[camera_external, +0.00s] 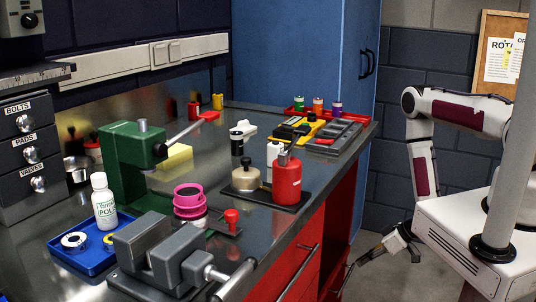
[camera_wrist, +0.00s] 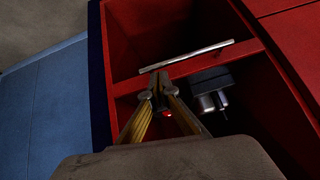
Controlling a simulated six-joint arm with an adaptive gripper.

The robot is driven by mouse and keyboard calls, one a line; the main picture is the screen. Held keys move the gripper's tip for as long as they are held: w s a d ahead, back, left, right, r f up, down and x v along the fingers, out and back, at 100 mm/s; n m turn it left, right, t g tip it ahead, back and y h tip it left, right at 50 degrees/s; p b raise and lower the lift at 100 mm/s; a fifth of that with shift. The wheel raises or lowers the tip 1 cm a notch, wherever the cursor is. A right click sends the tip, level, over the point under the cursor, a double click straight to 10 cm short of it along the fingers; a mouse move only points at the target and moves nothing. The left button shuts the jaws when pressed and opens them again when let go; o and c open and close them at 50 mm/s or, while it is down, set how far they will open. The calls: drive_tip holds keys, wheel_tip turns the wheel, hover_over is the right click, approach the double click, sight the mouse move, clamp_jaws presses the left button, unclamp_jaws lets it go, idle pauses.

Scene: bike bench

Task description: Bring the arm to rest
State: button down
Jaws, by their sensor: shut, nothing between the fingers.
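My white arm reaches down at the right in the external view, with my gripper (camera_external: 368,254) low in front of the red bench cabinet (camera_external: 338,215), below the bench top. In the wrist view my gripper (camera_wrist: 158,82) has its two yellowish fingers meeting at dark tips. It is shut and holds nothing. The red cabinet (camera_wrist: 125,35) lies beyond the fingers, with an open compartment. I cannot tell whether the fingertips touch it.
A dark and silver object (camera_wrist: 210,92) sits inside the compartment, near a pale metal bar (camera_wrist: 188,59). A blue cabinet (camera_external: 300,55) stands behind the bench. The bench top holds a red bottle (camera_external: 287,182), a grey vise (camera_external: 165,250) and a blue tray (camera_external: 90,262).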

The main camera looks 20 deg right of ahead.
drive_tip(key=s+d+r+m+g+h, duration=0.1)
drive_tip(key=d+r+m+g+h, duration=0.2)
drive_tip(key=d+r, duration=0.55)
drive_tip(key=s+d+r+m+g+h, duration=0.1)
drive_tip(key=d+r+g+h, duration=0.4)
drive_tip(key=r, duration=0.7)
drive_tip(key=s+r+m+t, duration=0.1)
drive_tip(key=s+r, duration=0.3)
drive_tip(key=r, duration=0.9)
drive_tip(key=s+r+m+t+y, duration=0.1)
drive_tip(key=s+r+t, duration=0.3)
drive_tip(key=r, duration=0.9)
drive_tip(key=s+r+m+t, duration=0.2)
drive_tip(key=s+r, duration=0.4)
drive_tip(key=r, duration=0.7)
drive_tip(key=shift+s+r+t+y, duration=0.2)
drive_tip(key=shift+r+t+y, duration=0.15)
drive_tip(key=shift+t, duration=0.35)
drive_tip(key=c, duration=2.8)
unclamp_jaws()
